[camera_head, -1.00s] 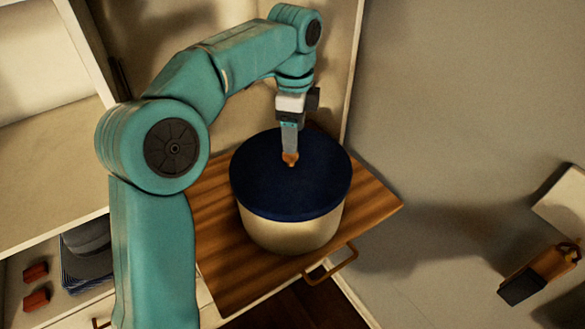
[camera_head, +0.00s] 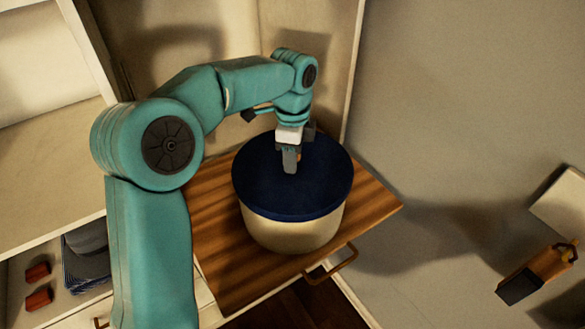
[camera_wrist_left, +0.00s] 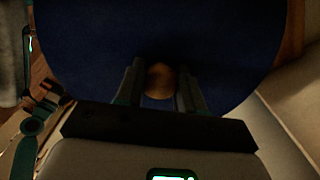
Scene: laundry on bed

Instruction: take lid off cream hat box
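The cream hat box (camera_head: 290,235) stands upright on a wooden board. Its dark navy lid (camera_head: 325,185) sits on top of it and fills much of the left wrist view (camera_wrist_left: 90,50). My left gripper (camera_head: 291,165) points down at the middle of the lid. In the left wrist view its two fingers (camera_wrist_left: 160,75) stand on either side of a small tan knob (camera_wrist_left: 160,84) on the lid. Whether they press on the knob I cannot tell. In the head view the gripper mostly hides the knob. My right gripper is not in view.
The wooden board (camera_head: 225,260) has bare room left of the box. A handle (camera_head: 332,265) sticks out at its front. Pale cabinet walls (camera_head: 345,60) rise close behind. At left a drawer holds dark folded items (camera_head: 87,265) and red blocks (camera_head: 38,285).

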